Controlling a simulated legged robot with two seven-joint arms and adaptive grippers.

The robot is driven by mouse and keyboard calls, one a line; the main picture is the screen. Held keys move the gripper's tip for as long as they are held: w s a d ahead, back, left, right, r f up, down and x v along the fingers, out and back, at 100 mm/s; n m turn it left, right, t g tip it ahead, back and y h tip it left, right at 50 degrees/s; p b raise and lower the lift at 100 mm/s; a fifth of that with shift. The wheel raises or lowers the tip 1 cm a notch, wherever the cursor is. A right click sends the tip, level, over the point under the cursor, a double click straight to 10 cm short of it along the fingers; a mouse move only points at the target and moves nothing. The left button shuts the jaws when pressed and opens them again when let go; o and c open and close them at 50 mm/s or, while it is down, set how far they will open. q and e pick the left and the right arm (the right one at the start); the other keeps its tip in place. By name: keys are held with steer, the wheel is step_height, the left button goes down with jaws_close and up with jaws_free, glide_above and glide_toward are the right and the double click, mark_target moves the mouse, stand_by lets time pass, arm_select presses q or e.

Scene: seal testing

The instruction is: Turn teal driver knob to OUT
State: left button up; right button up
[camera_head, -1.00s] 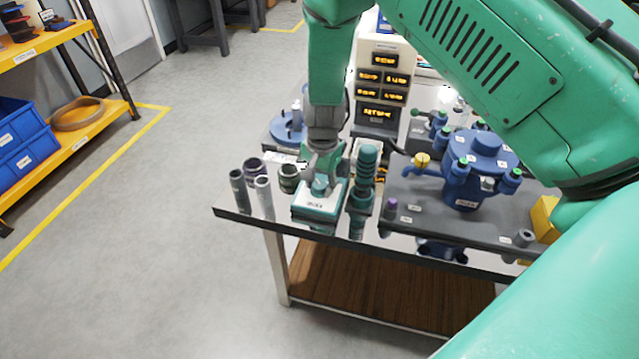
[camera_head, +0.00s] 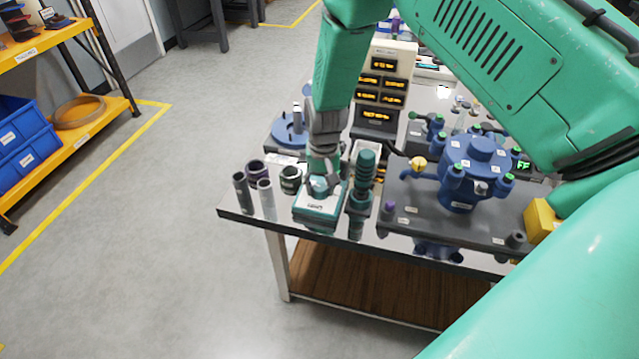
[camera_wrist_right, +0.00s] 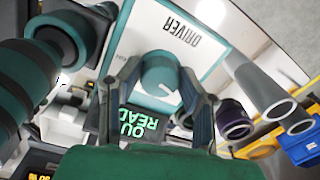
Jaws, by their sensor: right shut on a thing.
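The driver box (camera_head: 316,208), white-topped with teal sides and a label, sits at the table's front edge. In the right wrist view its white top (camera_wrist_right: 200,22) reads DRIVER. The teal knob (camera_wrist_right: 158,72) stands on it, with a white pointer mark on its face. My right gripper (camera_head: 322,184) comes down over the box and hides most of the knob in the head view. In the wrist view its two fingers (camera_wrist_right: 160,85) are shut on the knob, one on each side. A small display (camera_wrist_right: 140,126) shows green letters, partly hidden, seemingly OUT and READY. My left gripper is out of view.
A ribbed teal tool (camera_head: 362,185) stands close right of the box. Several grey and dark tubes (camera_head: 266,198) stand to its left. A blue flanged vessel (camera_head: 470,168) on a dark plate (camera_head: 420,215) is to the right. A panel with amber displays (camera_head: 383,85) is behind.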

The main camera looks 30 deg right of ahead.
steer(key=shift+w+d+r+n, duration=0.15)
steer(key=shift+w+n, duration=0.2)
steer(key=shift+n, duration=0.25)
steer(key=o, duration=1.1)
steer(key=shift+f, duration=0.2)
